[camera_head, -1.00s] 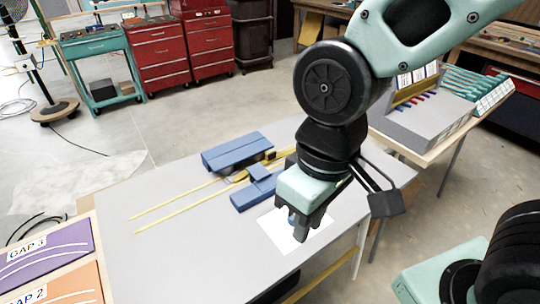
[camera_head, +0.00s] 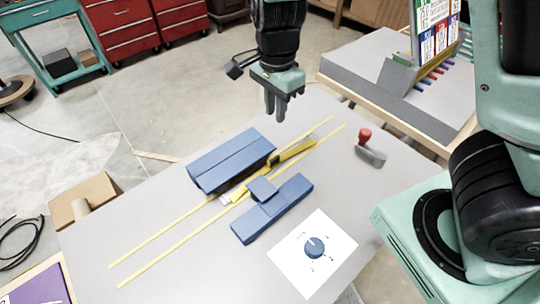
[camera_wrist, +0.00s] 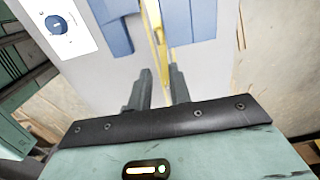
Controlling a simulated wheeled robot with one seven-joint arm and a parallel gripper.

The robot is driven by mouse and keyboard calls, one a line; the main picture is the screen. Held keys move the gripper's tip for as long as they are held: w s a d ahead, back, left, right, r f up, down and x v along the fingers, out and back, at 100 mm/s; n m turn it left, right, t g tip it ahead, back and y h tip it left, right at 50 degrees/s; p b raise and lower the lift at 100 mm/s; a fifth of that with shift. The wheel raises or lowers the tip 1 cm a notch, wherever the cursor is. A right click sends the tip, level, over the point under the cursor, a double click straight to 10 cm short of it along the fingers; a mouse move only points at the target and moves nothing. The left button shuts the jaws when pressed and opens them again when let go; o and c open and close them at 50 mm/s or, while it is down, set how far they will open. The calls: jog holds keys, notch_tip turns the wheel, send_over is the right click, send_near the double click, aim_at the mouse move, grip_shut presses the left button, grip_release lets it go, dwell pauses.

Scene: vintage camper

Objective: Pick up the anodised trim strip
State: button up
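A yellow-gold strip (camera_head: 290,157) with darker and silvery parts lies on the grey table between two blue blocks. It is probably the anodised trim strip, though I cannot be sure. It also shows in the wrist view (camera_wrist: 161,40), between blue pieces and ahead of the fingers. My gripper (camera_head: 277,112) is above the table's far edge, beyond the strip's far end. In the wrist view my gripper (camera_wrist: 159,72) has its two fingers apart, with nothing between them. The blue blocks hide part of the strip's sides.
A long blue block (camera_head: 230,160) and a stepped blue block (camera_head: 272,208) flank the strip. Two thin yellow lines run along the table (camera_head: 85,235). A white sheet with a blue knob (camera_head: 314,247) lies near. A red-handled tool (camera_head: 365,138) stands right.

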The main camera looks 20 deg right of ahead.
jog(key=b, duration=0.1)
send_over(273, 157)
jog(key=f, duration=1)
jog(key=shift+d, duration=0.25)
jog(key=shift+a+f, duration=0.15)
jog(key=shift+f, duration=1.4)
jog(key=shift+a+f, duration=0.1)
jog(key=shift+f, duration=1.4)
grip_shut()
